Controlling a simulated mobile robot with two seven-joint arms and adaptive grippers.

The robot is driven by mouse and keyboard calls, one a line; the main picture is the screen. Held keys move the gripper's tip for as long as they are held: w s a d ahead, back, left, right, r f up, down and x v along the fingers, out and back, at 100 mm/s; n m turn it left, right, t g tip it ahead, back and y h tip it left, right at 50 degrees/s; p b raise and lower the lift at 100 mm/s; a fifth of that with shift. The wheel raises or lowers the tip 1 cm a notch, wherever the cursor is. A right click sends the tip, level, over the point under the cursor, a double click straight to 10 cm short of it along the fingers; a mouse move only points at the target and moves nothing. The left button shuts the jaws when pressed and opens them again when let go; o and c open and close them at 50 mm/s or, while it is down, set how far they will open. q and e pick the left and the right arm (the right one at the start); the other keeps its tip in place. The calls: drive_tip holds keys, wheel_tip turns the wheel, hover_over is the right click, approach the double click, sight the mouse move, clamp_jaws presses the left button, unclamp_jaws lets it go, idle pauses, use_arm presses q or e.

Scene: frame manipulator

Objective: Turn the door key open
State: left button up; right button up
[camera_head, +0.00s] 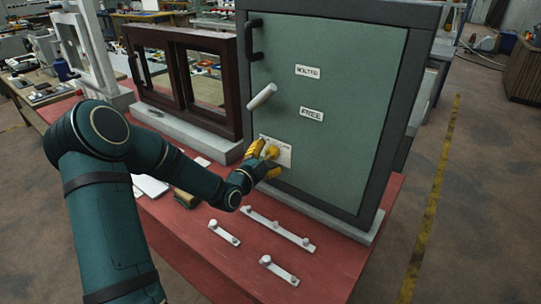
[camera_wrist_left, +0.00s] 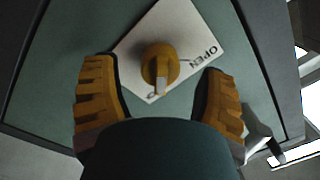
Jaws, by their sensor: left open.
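The door key is a yellow knob with a raised grip (camera_wrist_left: 160,65), set on a white plate (camera_wrist_left: 200,34) on the green door (camera_head: 345,100). The word OPEN shows on the plate, tilted in the wrist view; other lettering is partly hidden. In the head view the plate (camera_head: 286,154) is low on the door. My left gripper (camera_head: 263,160) is there, in front of the plate. In the wrist view its yellow fingers (camera_wrist_left: 160,78) are open, one on each side of the key, with gaps visible. My right gripper is not in view.
The door has a black handle (camera_head: 255,40), a pale lever (camera_head: 262,97) and labels BOLTED (camera_head: 308,72) and FREE (camera_head: 312,114). A dark-framed window (camera_head: 190,80) stands to the left. White pegged bars (camera_head: 278,229) lie on the red table (camera_head: 340,262) in front.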

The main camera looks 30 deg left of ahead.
use_arm(q)
drive_tip(key=shift+w, duration=0.8)
drive_tip(key=shift+c, duration=0.3)
drive_tip(key=c, duration=1.2)
